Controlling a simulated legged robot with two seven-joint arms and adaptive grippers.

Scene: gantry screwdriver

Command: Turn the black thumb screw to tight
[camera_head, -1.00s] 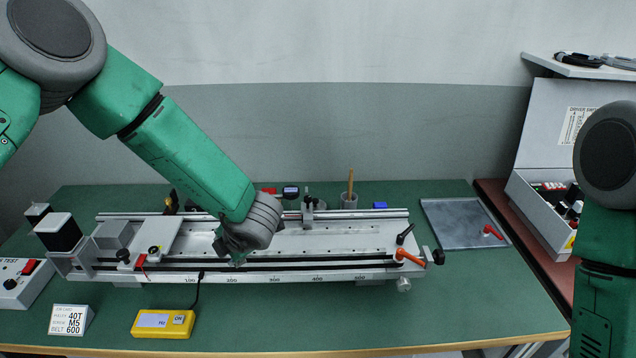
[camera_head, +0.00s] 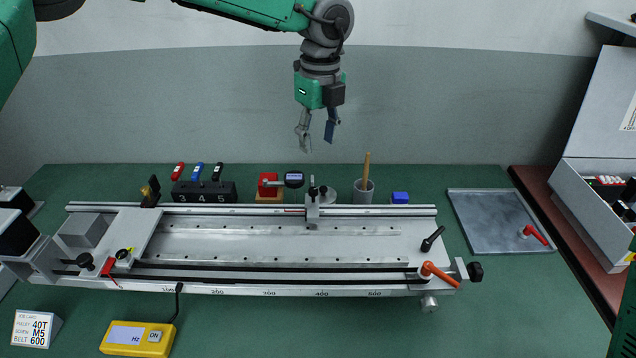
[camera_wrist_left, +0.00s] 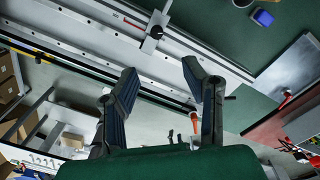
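The gantry rail (camera_head: 230,291) lies along the green table. A round black knob (camera_head: 475,271) sits on its right end, beside an orange lever (camera_head: 438,273) and a black lever (camera_head: 432,239). Another black knob (camera_head: 85,261) is on the left carriage. I cannot tell by label which is the black thumb screw. My left gripper (camera_head: 317,135) hangs above the table's back part, pointing down, open and empty, well clear of the knobs. In the left wrist view its fingers (camera_wrist_left: 160,88) are spread, with nothing between them. My right gripper is not in view.
A grey tray (camera_head: 480,235) lies right. A yellow meter (camera_head: 138,338) is in front. The front right of the table is clear.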

